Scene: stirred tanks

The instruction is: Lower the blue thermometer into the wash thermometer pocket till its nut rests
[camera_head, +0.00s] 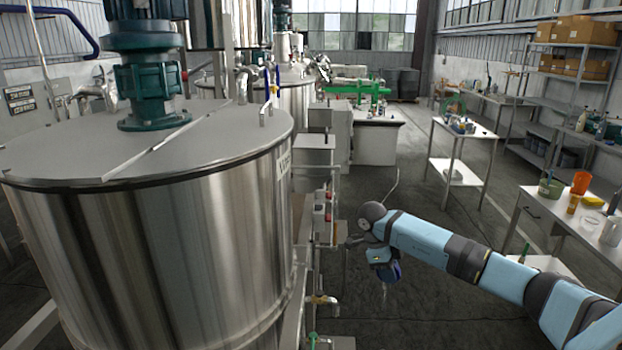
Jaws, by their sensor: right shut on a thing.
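My right arm reaches in from the right, and its wrist bends down beside the big steel tank. My right gripper (384,275) is small and dark here, low over the floor right of the tank. It is shut on the blue thermometer (384,288), of which a thin pale stem shows hanging down below the wrist. The nut is too small to make out. I cannot pick out the wash thermometer pocket for certain. My left gripper is not in view.
The large steel tank (170,255) with a green motor (150,80) fills the left. Valves and pipes (322,299) stand close left of my wrist. A cluttered table (545,205) is at right, a smaller one (465,132) behind it. Open floor lies below the arm.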

